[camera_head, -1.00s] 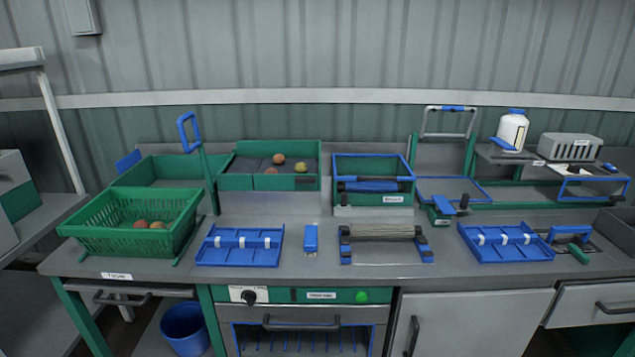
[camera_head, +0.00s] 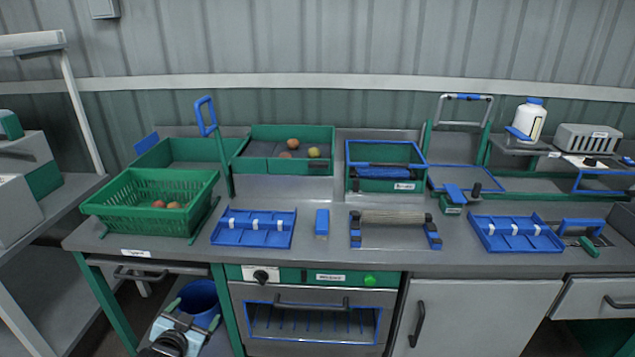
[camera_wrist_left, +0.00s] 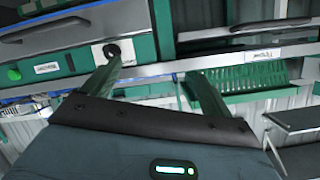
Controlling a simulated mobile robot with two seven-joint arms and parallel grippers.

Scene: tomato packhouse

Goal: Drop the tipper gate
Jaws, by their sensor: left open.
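The label on the bench's front edge (camera_head: 145,253) at the left is too small to read surely. Above it stands a green perforated crate (camera_head: 125,215) with a few tomatoes inside. Behind the crate a green post carries an upright blue loop handle (camera_head: 206,116); I cannot tell surely whether this is the gate's handle. My left gripper (camera_head: 192,307) is low at the bottom left, in front of the bench and below its top, near the blue bucket. In the left wrist view its two green fingers (camera_wrist_left: 158,72) are apart with nothing between them. My right gripper does not show.
A blue bucket (camera_head: 203,297) stands under the bench. Blue trays (camera_head: 253,242) and a roller unit (camera_head: 392,240) lie along the bench top. A green bin with tomatoes (camera_head: 320,141) stands behind. Another upright frame with a blue-topped handle (camera_head: 467,97) stands at the right.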

